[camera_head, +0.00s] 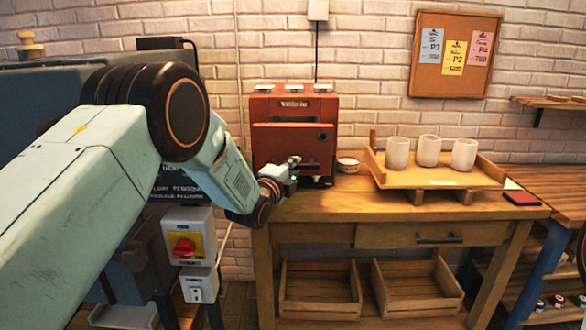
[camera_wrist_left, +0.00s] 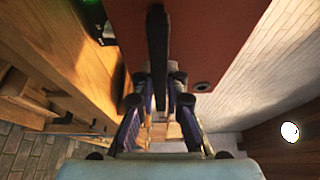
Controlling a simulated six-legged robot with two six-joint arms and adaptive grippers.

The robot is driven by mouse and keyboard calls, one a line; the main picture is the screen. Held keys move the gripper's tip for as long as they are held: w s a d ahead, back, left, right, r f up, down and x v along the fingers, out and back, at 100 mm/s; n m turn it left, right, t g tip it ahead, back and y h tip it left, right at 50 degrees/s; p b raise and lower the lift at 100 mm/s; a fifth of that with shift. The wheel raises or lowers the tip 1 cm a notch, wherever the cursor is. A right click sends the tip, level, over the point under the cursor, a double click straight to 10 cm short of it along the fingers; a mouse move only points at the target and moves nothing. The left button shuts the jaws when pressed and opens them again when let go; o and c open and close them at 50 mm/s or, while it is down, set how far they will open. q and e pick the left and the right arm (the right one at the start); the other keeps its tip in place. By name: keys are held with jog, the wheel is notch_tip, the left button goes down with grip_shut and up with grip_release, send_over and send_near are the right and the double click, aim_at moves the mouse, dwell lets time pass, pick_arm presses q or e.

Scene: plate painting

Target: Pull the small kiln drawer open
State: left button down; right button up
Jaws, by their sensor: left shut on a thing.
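The small red-brown kiln (camera_head: 291,105) stands at the left end of the wooden workbench, against the brick wall. My left gripper (camera_head: 294,162) is at the lower part of its front. In the left wrist view the red kiln front (camera_wrist_left: 205,45) fills the upper middle, with a long black bar handle (camera_wrist_left: 157,45) in front of it. My left fingers (camera_wrist_left: 160,90) are shut on this bar, one on each side. The gripper and wrist hide part of the lower kiln front in the head view, so I cannot tell whether the drawer is out.
A wooden tray (camera_head: 435,178) with three white cups stands on the bench (camera_head: 335,205), right of the kiln. A small round tin (camera_head: 347,166) sits between them. The bench has a drawer with a dark handle (camera_head: 440,239). A switch box (camera_head: 189,236) is at the left.

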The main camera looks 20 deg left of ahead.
pick_arm(q)
jog(key=c, duration=1.4)
grip_release()
jog(key=shift+o, duration=0.2)
jog(key=s+a, duration=0.1)
jog(key=s, duration=1)
jog(key=shift+s+a, duration=0.25)
jog(key=shift+s, duration=0.15)
